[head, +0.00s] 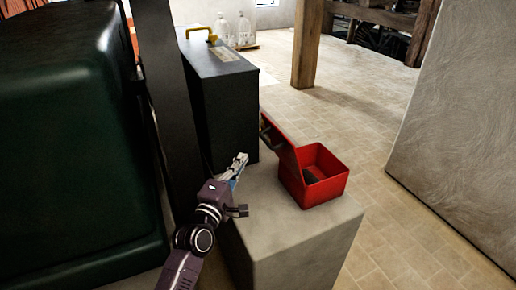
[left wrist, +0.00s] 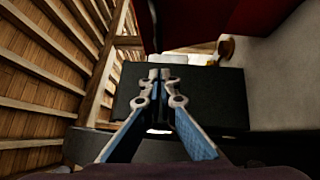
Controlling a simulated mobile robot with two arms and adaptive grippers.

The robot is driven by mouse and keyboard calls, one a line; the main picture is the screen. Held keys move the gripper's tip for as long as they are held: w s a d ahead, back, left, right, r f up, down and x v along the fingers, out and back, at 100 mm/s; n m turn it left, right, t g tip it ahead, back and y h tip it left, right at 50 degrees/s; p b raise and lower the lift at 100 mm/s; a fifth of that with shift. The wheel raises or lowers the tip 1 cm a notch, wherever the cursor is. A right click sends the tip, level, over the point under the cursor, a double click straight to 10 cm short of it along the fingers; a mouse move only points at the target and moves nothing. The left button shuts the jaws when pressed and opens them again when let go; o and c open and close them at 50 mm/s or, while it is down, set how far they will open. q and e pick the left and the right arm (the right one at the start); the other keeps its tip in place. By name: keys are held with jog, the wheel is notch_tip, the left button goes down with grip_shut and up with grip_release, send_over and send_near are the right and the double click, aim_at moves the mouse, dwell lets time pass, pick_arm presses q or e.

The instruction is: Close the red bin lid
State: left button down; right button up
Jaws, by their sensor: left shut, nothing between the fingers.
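The red bin (head: 327,189) sits on a pale stone block, to the right of my left gripper. Its red lid (head: 281,143) is open, raised at the bin's left side and leaning outward to the left. A dark thing shows inside the bin, too small to name. My left gripper (head: 242,159) is shut and empty, left of the lid and apart from it in the head view. In the left wrist view its closed fingertips (left wrist: 160,76) point at a dark box, with a red surface (left wrist: 200,22) above, likely the lid or bin. My right gripper is not in view.
The pale block (head: 300,238) has bare top around the bin. A tall dark box (head: 218,95) with a yellow handle stands behind my gripper. A large dark green casing (head: 75,140) fills the left. Tiled floor (head: 350,115) is open behind the bin.

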pick_arm(q)
jog(key=w+d+p, duration=0.1)
jog(key=w+d, duration=0.3)
jog(key=w, duration=0.1)
jog(key=shift+w+d+r, duration=0.25)
jog(key=shift+r, duration=0.1)
jog(key=shift+r, duration=0.1)
